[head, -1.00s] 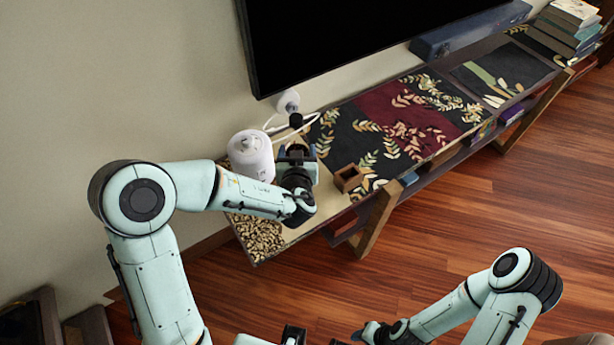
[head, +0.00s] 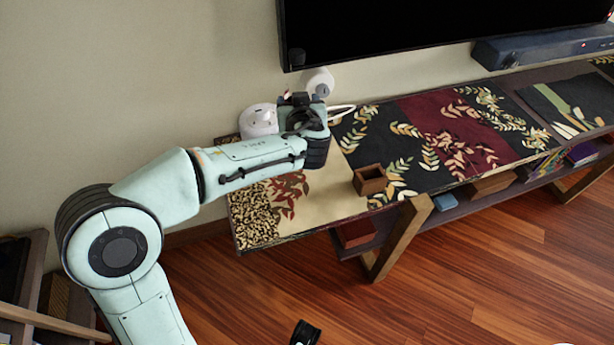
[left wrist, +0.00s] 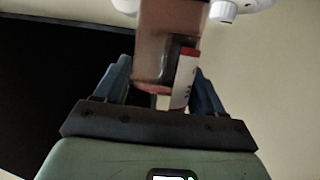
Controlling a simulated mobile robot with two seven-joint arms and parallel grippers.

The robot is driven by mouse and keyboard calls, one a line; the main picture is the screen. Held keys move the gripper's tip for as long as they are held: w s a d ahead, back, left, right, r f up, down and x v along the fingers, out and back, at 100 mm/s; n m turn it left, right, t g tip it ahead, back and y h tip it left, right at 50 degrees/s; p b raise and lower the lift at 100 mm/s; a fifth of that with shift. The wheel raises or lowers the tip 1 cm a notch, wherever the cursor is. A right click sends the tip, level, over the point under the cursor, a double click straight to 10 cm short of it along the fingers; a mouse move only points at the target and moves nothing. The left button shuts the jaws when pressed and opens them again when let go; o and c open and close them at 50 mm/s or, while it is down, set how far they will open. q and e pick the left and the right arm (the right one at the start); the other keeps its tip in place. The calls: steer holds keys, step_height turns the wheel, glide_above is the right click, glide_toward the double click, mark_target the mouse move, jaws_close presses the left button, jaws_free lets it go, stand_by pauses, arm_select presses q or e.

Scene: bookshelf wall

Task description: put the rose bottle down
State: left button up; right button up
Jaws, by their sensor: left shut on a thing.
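My left gripper (head: 303,98) is above the far left part of the low shelf unit, near the wall. It is shut on the rose bottle. In the left wrist view the bottle (left wrist: 165,50), pinkish-brown and see-through with a red and white label, stands between the two blue-grey fingers (left wrist: 160,90). In the head view the gripper and wrist mostly hide the bottle. I cannot tell whether its base touches the shelf top (head: 325,185). At the bottom edge a dark tip (head: 305,333), probably of my right gripper, shows; its jaws are not clear.
A white rounded device (head: 258,121) stands just left of the gripper. A white round thing (head: 319,82) and a cable are behind it, under the TV (head: 400,30). A small open wooden box (head: 370,180) sits to the right. The beige top in front is clear.

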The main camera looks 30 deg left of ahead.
arm_select(q)
steer(key=shift+a+f, duration=0.1)
steer(key=shift+a, duration=0.1)
step_height(320, 180, down, 19)
steer(key=b, duration=0.3)
steer(key=shift+f, duration=0.2)
arm_select(e)
steer(key=w+d+f+t, duration=0.1)
steer(key=w+d+f, duration=0.1)
steer(key=w+f, duration=0.2)
steer(key=shift+w+d+t+h, duration=0.2)
steer(key=shift+w+t+h, duration=0.1)
steer(key=shift+w+h, duration=0.1)
steer(key=shift+f, duration=0.15)
arm_select(q)
steer(key=shift+f+b, duration=0.1)
steer(key=shift+b, duration=0.2)
steer(key=o, duration=1)
steer(key=shift+o, duration=0.6)
arm_select(e)
steer(key=shift+w+d+f+m, duration=0.2)
steer(key=shift+w+m, duration=0.1)
steer(key=shift+w, duration=0.1)
